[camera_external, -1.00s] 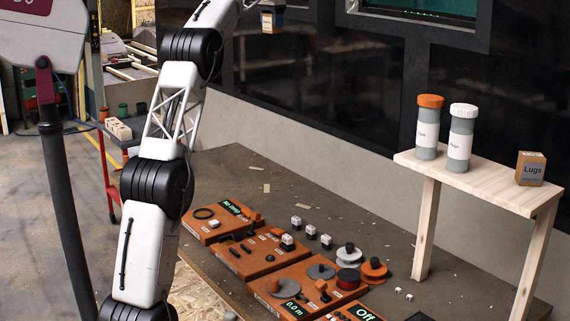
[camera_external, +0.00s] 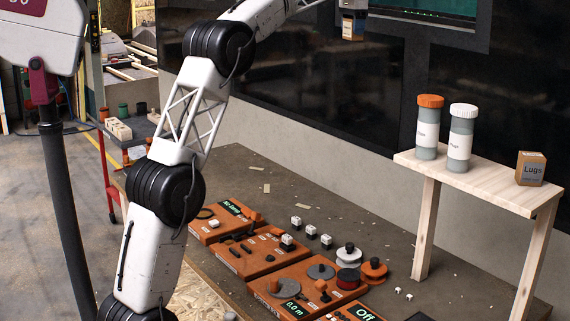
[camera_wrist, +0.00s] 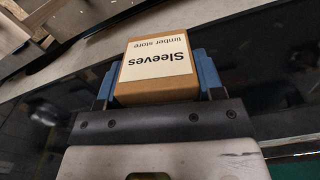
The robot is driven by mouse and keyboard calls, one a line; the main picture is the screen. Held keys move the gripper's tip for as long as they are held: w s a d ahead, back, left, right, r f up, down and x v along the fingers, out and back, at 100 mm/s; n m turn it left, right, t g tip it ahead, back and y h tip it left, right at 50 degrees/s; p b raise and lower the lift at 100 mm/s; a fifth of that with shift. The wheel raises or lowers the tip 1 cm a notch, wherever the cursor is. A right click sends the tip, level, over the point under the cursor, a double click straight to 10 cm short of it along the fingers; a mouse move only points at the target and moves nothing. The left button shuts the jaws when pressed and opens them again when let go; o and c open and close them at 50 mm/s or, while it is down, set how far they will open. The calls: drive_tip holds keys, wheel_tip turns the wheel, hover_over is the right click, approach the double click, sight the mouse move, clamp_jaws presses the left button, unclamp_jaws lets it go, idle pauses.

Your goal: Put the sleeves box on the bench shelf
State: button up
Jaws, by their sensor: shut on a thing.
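The sleeves box is a small brown carton; in the wrist view the sleeves box (camera_wrist: 158,70) shows a cream label reading "Sleeves timber store". My gripper (camera_wrist: 157,85) is shut on it, with a blue finger on each side. In the external view the box (camera_external: 352,27) hangs high at the top, in front of the dark wall panels, and most of my gripper is above the picture edge. The bench shelf (camera_external: 490,190) is a pale wooden board on legs at the right, lower than the box and to its right.
On the shelf stand an orange-capped tube (camera_external: 428,127), a white-capped tube (camera_external: 460,138) and a Lugs box (camera_external: 530,168) near the right end. Bare shelf lies between the white-capped tube and the Lugs box. Orange trays (camera_external: 265,250) with discs and small parts cover the bench below.

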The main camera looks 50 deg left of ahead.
drive_tip(key=s+d+m, duration=0.2)
drive_tip(key=d+m, duration=0.1)
drive_tip(key=d, duration=3.1)
drive_tip(key=s+d+m, duration=0.1)
drive_tip(key=s+d, duration=0.4)
drive_tip(key=d, duration=0.6)
drive_tip(key=s+d+m, duration=0.2)
drive_tip(key=s+d, duration=0.3)
drive_tip(key=d, duration=0.5)
drive_tip(key=s+d+m, duration=0.1)
drive_tip(key=s+d, duration=0.5)
drive_tip(key=d, duration=0.5)
wheel_tip(320, 180, down, 12)
drive_tip(key=shift+w+a, duration=0.3)
drive_tip(key=shift+r, duration=0.1)
drive_tip(key=shift+f, duration=3.1)
